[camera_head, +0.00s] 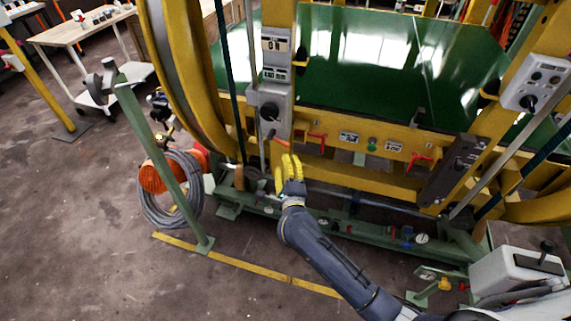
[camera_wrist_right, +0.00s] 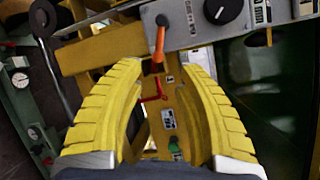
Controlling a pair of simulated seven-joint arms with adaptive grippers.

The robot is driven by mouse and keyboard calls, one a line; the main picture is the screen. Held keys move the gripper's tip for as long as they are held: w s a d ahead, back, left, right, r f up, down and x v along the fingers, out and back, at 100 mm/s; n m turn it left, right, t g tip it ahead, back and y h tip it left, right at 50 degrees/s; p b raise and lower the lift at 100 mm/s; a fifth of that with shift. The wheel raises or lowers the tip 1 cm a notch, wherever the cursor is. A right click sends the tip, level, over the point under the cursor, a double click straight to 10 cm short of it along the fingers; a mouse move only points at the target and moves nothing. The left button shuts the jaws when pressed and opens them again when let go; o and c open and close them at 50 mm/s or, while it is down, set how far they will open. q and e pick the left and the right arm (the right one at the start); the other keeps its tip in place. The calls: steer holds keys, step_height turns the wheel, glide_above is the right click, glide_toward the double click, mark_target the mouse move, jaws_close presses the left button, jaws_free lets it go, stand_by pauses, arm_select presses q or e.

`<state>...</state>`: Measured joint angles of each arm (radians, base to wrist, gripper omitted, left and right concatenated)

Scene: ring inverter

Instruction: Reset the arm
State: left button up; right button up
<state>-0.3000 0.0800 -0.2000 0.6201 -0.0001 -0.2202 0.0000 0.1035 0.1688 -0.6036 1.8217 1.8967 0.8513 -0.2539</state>
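My right gripper (camera_head: 287,168), with ribbed yellow fingers, is in front of the yellow frame of the ring inverter (camera_head: 385,170), below the grey control panel (camera_head: 277,85). In the right wrist view, the right gripper (camera_wrist_right: 160,66) is open, with nothing between its fingers. An orange-handled lever (camera_wrist_right: 160,40) hangs from the panel just beyond the fingertips, apart from them. The lever (camera_head: 279,141) also shows just above the gripper in the head view. A red handle (camera_wrist_right: 152,98) on the yellow beam shows between the fingers. My left gripper is not in view.
A black rotary knob (camera_head: 269,111) sits on the panel. A coiled grey hose (camera_head: 172,205) hangs at a green post (camera_head: 160,155) on the left. A green base rail with gauges (camera_head: 350,230) runs below. Open floor lies at the left.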

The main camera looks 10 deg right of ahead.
stand_by(0.3)
step_height(320, 180, down, 20)
steer(key=s+n+g+y, duration=0.2)
steer(key=n+y, duration=0.3)
steer(key=n, duration=1.2)
steer(key=s+d+f+n+g+h, duration=0.1)
steer(key=s+d+f+n+g, duration=0.15)
steer(key=s+f, duration=0.65)
steer(key=s+d+f+n+g, duration=0.25)
steer(key=s+f, duration=0.25)
steer(key=f, duration=0.8)
steer(key=s+d+f+n+g+h, duration=0.1)
steer(key=s+d+f+n+g, duration=0.2)
steer(key=s+f, duration=0.6)
steer(key=s+d+f+n+g+h, duration=0.1)
steer(key=s+d+f+g, duration=0.3)
steer(key=s, duration=0.8)
steer(key=s+d+f+g, duration=0.1)
steer(key=s+f, duration=0.1)
steer(key=s, duration=0.8)
steer(key=s+d+f+g+h, duration=0.1)
steer(key=s+d+f, duration=0.1)
steer(key=s, duration=0.8)
steer(key=shift+s+d+f+n, duration=0.2)
steer(key=shift+s+f+n, duration=0.1)
steer(key=shift+f, duration=0.15)
